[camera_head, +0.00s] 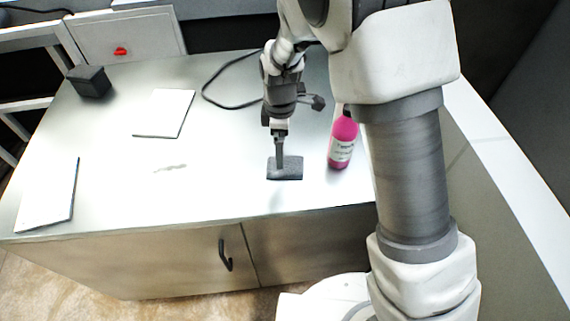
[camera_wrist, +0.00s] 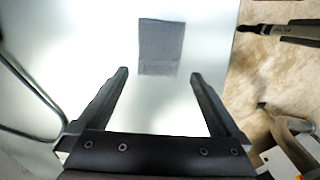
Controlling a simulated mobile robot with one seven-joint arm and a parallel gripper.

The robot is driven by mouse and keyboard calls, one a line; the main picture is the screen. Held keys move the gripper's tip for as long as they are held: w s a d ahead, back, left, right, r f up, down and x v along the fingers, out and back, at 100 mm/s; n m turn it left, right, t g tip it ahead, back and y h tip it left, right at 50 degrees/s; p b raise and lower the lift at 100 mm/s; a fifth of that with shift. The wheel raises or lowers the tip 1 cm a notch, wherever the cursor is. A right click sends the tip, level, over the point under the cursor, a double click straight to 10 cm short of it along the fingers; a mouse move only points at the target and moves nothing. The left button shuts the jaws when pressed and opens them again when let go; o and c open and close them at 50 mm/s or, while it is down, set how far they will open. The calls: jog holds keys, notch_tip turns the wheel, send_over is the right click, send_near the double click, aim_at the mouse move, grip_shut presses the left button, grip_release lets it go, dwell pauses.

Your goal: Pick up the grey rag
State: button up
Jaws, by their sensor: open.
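The grey rag (camera_head: 291,171) is a small dark rectangle lying flat on the metal worktop, near its front edge. It also shows in the wrist view (camera_wrist: 161,45), at the top middle, beyond the fingertips. My gripper (camera_head: 280,166) points down over the rag in the head view, overlapping its upper part. In the wrist view my gripper (camera_wrist: 159,72) has its two fingers spread wide, with bare worktop between them and nothing held. The rag lies ahead of the fingers, and no contact shows. I cannot tell the exact height of the fingertips above it.
A pink bottle (camera_head: 343,141) stands close to the rag's right. A black cable (camera_head: 222,103) curls behind. White sheets (camera_head: 165,113) (camera_head: 50,194), a dark box (camera_head: 90,81) and a faint smudge (camera_head: 170,168) are to the left. The worktop between smudge and rag is clear.

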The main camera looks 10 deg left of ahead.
aim_at(285, 164)
jog(key=f, duration=0.3)
jog(key=d+f, duration=0.1)
jog(key=f, duration=0.1)
jog(key=shift+f+p, duration=0.2)
jog(key=shift+p, duration=0.1)
jog(key=shift+w+f, duration=0.1)
jog(key=shift+f, duration=0.45)
jog(key=c, duration=1)
jog(key=shift+c, duration=0.2)
jog(key=shift+r, duration=0.2)
notch_tip(285, 164, up, 4)
jog(key=s+d+r+b, duration=0.1)
jog(key=s+d+r, duration=0.5)
jog(key=d, duration=0.3)
jog(key=shift+s+r, duration=0.35)
jog(key=shift+s, duration=0.25)
jog(key=shift+d, duration=0.1)
